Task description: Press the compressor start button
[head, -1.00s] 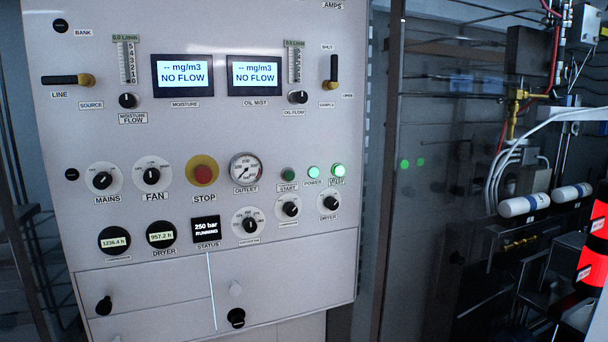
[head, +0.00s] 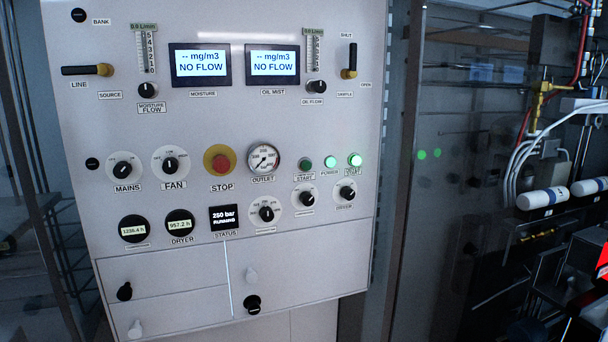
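The fill panel (head: 230,120) fills the left and middle of the head view. A dark green, unlit button (head: 304,163) sits above a START label, right of the outlet gauge (head: 263,159). To its right are a lit green POWER lamp (head: 330,162) and another bright green lit button (head: 354,160), its small label hard to read. The red STOP button (head: 221,162) stands on a yellow round plate. The status display (head: 224,218) reads 250 bar RUNNING.
Knobs for MAINS (head: 123,169) and FAN (head: 170,163) sit left of STOP. Two screens (head: 201,64) read NO FLOW. Black latches (head: 252,303) stick out below. Pipes, hoses and white cylinders (head: 543,198) stand at the right behind a dark clear pane.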

